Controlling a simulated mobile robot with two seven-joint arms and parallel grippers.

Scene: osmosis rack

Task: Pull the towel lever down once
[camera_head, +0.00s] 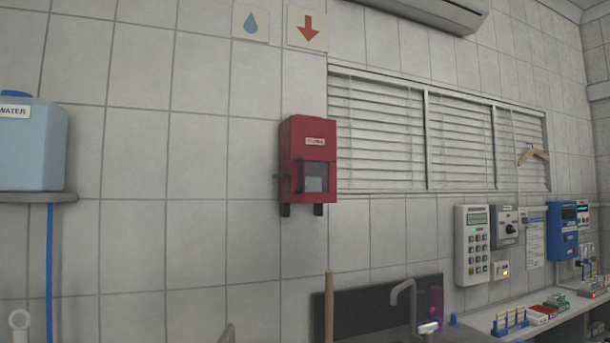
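A red wall box (306,162) hangs on the tiled wall near the middle of the view. It has a small white label whose text I cannot read and a pale window at the lower right of its front. A dark upright handle (300,177) is on its front, left of the window. A small dark piece (277,176) sticks out at its left side. I cannot tell which of these is the towel lever. Two dark brackets show under the box. Neither of my grippers is in view.
A sign with a red down arrow (307,29) and a water-drop sign (250,23) are above. A blue water tank (30,145) stands on a shelf at left. A grey tap (404,294) and brown stick (329,308) are below. Wall devices (472,245) are at right.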

